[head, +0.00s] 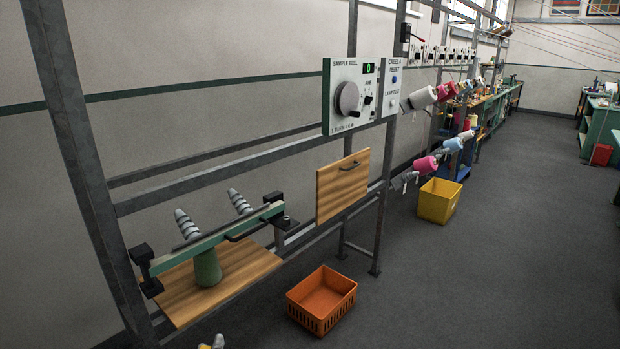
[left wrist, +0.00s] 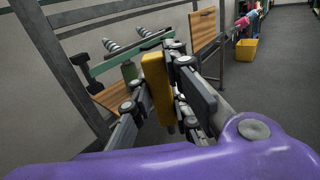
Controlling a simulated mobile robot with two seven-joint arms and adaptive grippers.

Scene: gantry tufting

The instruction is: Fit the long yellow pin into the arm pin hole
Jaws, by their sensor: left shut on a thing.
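My left gripper (left wrist: 165,110) is shut on a yellow block-like piece, which I take to be the long yellow pin (left wrist: 156,85). It stands upright between the fingers, in front of the fixture. In the head view only a small bit of yellow (head: 218,341) shows at the bottom edge. The green arm also shows in the left wrist view (left wrist: 110,67). I cannot make out the pin hole. My right gripper is not in view.
Two grey ribbed cones (head: 186,224) and a green post (head: 207,268) stand by the arm. Metal frame bars (head: 80,150) surround the fixture. A wooden panel (head: 342,186) hangs to its right. An orange crate (head: 322,298) and a yellow bin (head: 439,200) stand on the floor.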

